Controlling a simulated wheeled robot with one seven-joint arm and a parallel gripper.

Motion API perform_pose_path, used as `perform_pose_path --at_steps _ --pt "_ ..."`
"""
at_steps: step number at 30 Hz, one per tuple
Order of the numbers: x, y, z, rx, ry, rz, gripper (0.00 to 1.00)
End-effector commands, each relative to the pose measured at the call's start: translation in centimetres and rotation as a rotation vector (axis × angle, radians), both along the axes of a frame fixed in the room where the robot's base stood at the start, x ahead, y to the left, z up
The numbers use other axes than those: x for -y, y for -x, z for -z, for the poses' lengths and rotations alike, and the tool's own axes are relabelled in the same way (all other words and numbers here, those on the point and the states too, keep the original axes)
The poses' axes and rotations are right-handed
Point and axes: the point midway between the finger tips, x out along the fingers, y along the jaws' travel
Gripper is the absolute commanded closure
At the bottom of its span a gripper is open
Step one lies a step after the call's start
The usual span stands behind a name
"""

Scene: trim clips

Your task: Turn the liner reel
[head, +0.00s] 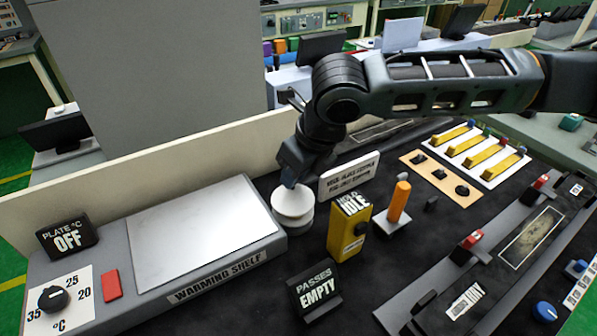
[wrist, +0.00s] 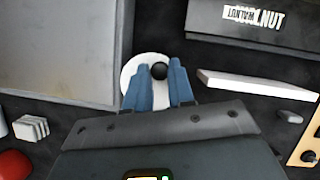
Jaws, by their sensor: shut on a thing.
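The liner reel (head: 293,203) is a white round disc on a grey base, just right of the warming shelf. In the wrist view its white disc (wrist: 130,73) shows around and behind my fingers. A small dark round knob (wrist: 160,71) stands on the disc, between the two blue fingertips. My gripper (head: 290,182) comes down from above onto the reel; in the wrist view the gripper (wrist: 159,67) is shut on the knob. The fingers hide part of the disc. How far the reel is turned cannot be told.
The warming shelf (head: 205,291) with its pale plate lies close on the left. A white sign (head: 349,177) stands close at the right. A yellow box (head: 348,230), an orange post (head: 399,201) and a black "PASSES EMPTY" sign (head: 316,290) stand nearby. A low cream wall (head: 150,172) runs behind.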

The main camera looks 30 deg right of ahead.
Motion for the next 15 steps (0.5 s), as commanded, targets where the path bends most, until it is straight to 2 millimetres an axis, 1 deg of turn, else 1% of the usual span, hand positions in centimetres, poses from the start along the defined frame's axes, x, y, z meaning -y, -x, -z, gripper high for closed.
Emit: perform_pose_path --at_steps 9,15 --pt "-0.37 -0.41 -0.13 0.001 0.000 -0.244 1.00" --pt "-0.58 -0.53 -0.11 0.001 0.001 -0.345 1.00"
